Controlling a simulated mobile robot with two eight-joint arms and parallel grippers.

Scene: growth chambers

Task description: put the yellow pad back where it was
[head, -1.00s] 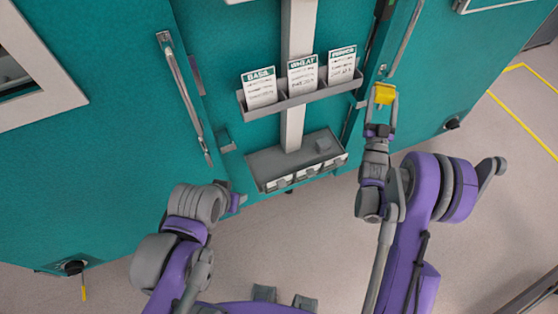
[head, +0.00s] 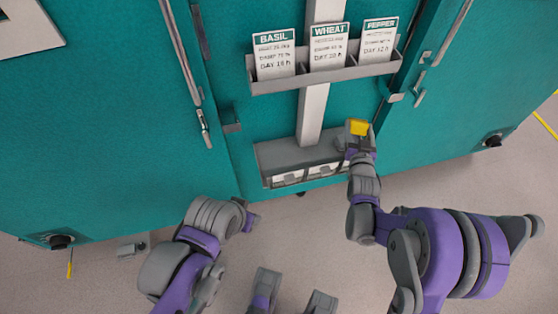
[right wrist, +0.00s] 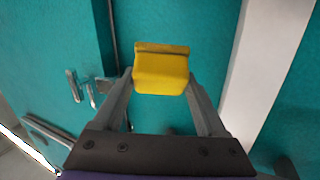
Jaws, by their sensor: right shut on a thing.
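The yellow pad (head: 358,127) is held between the fingertips of my right gripper (head: 360,136), which is shut on it. In the right wrist view the pad (right wrist: 162,70) sits between the two fingers of the right gripper (right wrist: 160,82). In the head view, the pad is over the right end of a grey tray (head: 272,152) on the post. I cannot tell whether it touches the tray. My left gripper (head: 252,216) is low at the left, mostly hidden behind its wrist, and its jaws cannot be made out.
A grey rack (head: 322,77) above the tray holds the BASIL (head: 274,54), WHEAT (head: 328,46) and PEPPER (head: 377,40) cards. Teal chamber doors with long handles (head: 180,50) stand on both sides of the white post (head: 312,115).

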